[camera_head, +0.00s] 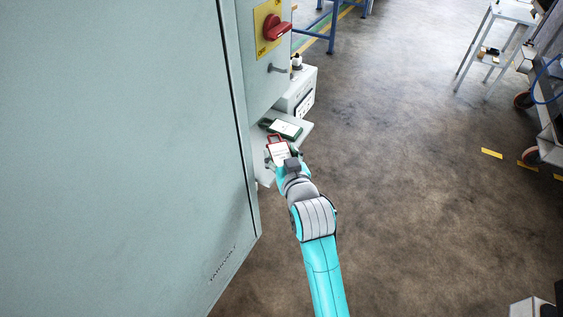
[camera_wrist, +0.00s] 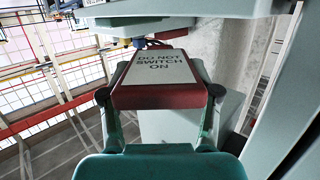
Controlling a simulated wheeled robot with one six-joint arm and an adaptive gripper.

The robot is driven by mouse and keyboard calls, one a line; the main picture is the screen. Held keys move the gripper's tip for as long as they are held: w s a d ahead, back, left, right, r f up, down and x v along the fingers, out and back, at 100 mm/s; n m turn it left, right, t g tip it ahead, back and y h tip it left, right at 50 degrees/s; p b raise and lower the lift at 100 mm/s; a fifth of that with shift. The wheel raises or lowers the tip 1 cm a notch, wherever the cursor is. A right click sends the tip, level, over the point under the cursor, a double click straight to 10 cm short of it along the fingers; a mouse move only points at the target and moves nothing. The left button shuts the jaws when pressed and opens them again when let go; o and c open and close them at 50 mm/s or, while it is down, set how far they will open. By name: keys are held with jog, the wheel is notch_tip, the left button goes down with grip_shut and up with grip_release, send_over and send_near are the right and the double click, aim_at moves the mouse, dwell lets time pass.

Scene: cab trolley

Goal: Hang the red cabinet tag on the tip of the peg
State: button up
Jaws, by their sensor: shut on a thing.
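The red cabinet tag (camera_head: 278,152) has a red frame and a pale label face. In the wrist view the tag (camera_wrist: 157,95) reads "DO NOT SWITCH ON" and sits between the two fingers. My gripper (camera_head: 285,161) is shut on it; in the wrist view my gripper (camera_wrist: 160,98) has one finger at each side of the tag. The peg (camera_head: 277,69) juts from the cabinet front below the red rotary switch. In the head view the tag is below the peg and apart from it, over a small shelf. The peg cannot be made out in the wrist view.
A red switch (camera_head: 277,27) on a yellow plate is above the peg. A shelf (camera_head: 303,130) bears a green-edged tag (camera_head: 285,129) and, behind, a grey box (camera_head: 297,92). The large cabinet door (camera_head: 120,150) fills the left.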

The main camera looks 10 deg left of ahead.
jog(key=shift+f, duration=1.75)
jog(key=shift+f, duration=0.15)
jog(key=o, duration=1.2)
jog(key=shift+c, duration=0.2)
jog(key=shift+r, duration=0.2)
jog(key=v, duration=1.2)
